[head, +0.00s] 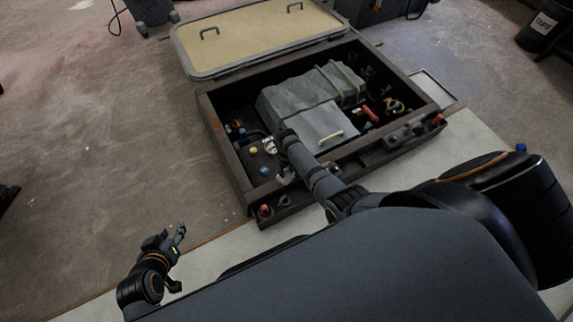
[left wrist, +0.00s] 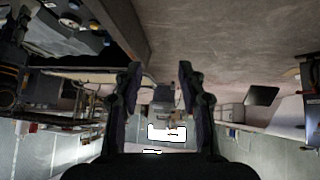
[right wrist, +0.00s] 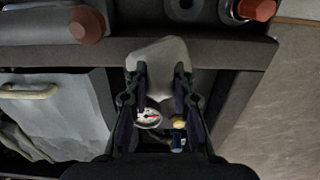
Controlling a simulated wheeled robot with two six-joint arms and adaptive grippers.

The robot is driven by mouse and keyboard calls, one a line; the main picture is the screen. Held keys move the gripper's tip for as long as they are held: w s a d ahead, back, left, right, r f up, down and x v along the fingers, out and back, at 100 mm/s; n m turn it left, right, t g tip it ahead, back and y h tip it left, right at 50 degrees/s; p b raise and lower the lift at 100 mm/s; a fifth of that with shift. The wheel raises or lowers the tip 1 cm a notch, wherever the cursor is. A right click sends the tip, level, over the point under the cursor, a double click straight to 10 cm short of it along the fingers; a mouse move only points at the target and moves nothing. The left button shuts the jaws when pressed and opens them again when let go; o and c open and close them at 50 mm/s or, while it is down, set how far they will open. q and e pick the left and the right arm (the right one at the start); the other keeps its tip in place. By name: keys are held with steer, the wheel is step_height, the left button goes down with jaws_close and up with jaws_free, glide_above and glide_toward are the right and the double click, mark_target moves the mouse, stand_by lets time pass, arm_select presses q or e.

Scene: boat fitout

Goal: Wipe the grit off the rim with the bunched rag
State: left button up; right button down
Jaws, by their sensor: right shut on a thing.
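The bunched rag (right wrist: 158,54) is a pale grey lump in the right wrist view. My right gripper (right wrist: 160,88) is shut on it. The rag overlaps the dark rim (right wrist: 92,50) near a corner of the open hatch box; I cannot tell whether it presses on it. In the head view my right arm reaches over the near side of the rim (head: 224,155), and the rag is hard to make out there. My left gripper (head: 178,238) is open and empty, off to the left of the box. I cannot make out distinct grit on the rim.
Inside the box are a grey covered unit (head: 310,105), a gauge (right wrist: 148,116) and several coloured caps. The hatch lid (head: 258,35) lies open at the back. Red-capped fittings (head: 266,210) line the near ledge. The floor left of the box is clear.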

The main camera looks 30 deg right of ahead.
steer(key=shift+r, duration=0.1)
steer(key=shift+r+p, duration=0.4)
steer(key=shift+p, duration=0.15)
steer(key=shift+r+p, duration=0.9)
steer(key=shift+p, duration=0.15)
steer(key=shift+r+p, duration=0.25)
steer(key=shift+p, duration=0.05)
steer(key=shift+r+p, duration=0.75)
steer(key=shift+p, duration=0.15)
steer(key=shift+r, duration=0.2)
arm_select(q)
steer(key=s+a+r+g, duration=0.2)
steer(key=s+g, duration=0.4)
steer(key=s, duration=0.1)
steer(key=shift+y, duration=0.4)
